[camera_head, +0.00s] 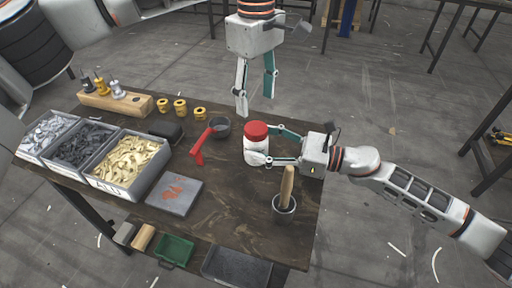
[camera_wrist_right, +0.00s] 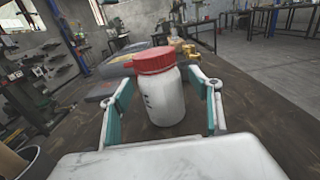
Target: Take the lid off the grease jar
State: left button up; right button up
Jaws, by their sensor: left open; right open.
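The grease jar (camera_head: 252,146) is a white jar standing upright on the dark table, with its red lid (camera_head: 256,130) on top. In the right wrist view the jar (camera_wrist_right: 165,100) and its lid (camera_wrist_right: 154,60) stand between my right fingers. My right gripper (camera_head: 267,147) is low at the jar, its open fingers on either side of the jar body; in the right wrist view a gap shows beside each finger. My left gripper (camera_head: 256,104) is open and empty, pointing down, above and behind the jar near the table's far edge.
A grey cup with a wooden-handled tool (camera_head: 285,206) stands in front of the jar. Several brass pieces (camera_head: 180,106) lie at the back.

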aim_at(256, 128)
jog(key=shift+w+a, duration=0.25)
jog(key=shift+a, duration=0.45)
grip_shut()
pick_arm(q)
jog(key=m, duration=0.4)
jog(key=shift+m, duration=0.3)
jog(key=m, duration=0.4)
jog(key=shift+f+m, duration=0.3)
jog(key=shift+f, duration=3.7)
